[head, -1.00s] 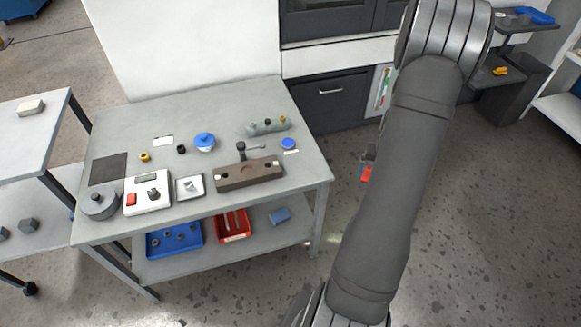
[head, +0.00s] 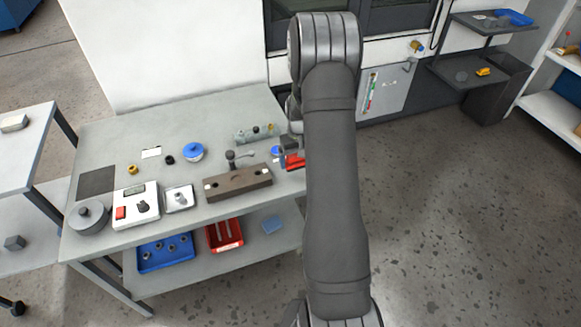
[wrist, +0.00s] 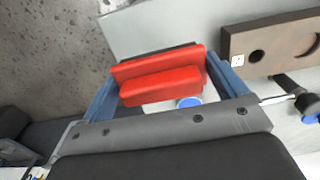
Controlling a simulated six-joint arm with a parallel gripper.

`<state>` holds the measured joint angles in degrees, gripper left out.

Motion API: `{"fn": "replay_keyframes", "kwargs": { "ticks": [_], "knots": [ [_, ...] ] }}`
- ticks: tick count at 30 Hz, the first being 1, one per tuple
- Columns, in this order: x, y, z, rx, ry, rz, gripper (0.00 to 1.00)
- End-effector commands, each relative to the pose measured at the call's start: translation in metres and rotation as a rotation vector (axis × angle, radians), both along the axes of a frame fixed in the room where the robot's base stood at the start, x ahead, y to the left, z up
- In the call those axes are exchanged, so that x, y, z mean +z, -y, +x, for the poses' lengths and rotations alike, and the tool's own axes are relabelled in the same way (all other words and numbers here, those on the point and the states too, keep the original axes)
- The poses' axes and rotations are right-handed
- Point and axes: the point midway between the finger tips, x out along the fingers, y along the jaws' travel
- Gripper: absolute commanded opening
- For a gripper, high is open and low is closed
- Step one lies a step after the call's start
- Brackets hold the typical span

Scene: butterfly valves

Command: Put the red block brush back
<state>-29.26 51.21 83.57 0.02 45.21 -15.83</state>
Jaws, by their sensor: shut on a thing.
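The red block brush (wrist: 160,86) is between the two blue-grey fingers of my gripper (wrist: 162,72) in the wrist view, with a dark strip along its far edge. My gripper is shut on it. In the head view the brush (head: 294,161) shows as a small red patch at the right end of the grey workbench (head: 225,112), partly hidden by my arm. My gripper (head: 290,148) is there too, mostly hidden. I cannot tell whether the brush touches the bench top.
A brown fixture block (head: 238,184) with a lever lies left of the brush. A blue disc (wrist: 188,102) is close by. A grey holder with knobs (head: 256,133) stands behind. A blue-lidded pot (head: 193,152) and a white scale-like box (head: 135,204) are farther left. The lower shelf holds trays.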

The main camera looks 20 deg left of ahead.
Motion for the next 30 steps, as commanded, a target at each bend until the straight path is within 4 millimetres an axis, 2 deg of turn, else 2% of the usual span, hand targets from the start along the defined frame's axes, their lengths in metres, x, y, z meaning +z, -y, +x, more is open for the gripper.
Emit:
{"fn": "replay_keyframes", "kwargs": {
  "ticks": [3, 6, 11, 17, 29, 30],
  "knots": [
    [-0.011, -0.019, 0.0, 0.002, 0.0, 0.0, 0.69],
    [-0.016, -0.026, 0.0, 0.001, 0.0, 0.0, 0.69],
    [-0.026, -0.028, 0.0, -0.001, -0.001, -0.001, 0.69],
    [-0.054, -0.027, 0.0, -0.001, -0.001, -0.001, 0.69],
    [-0.06, -0.027, 0.001, -0.002, 0.001, 0.0, 0.69],
    [-0.059, -0.027, 0.001, -0.002, 0.001, 0.0, 0.98]
  ]
}}
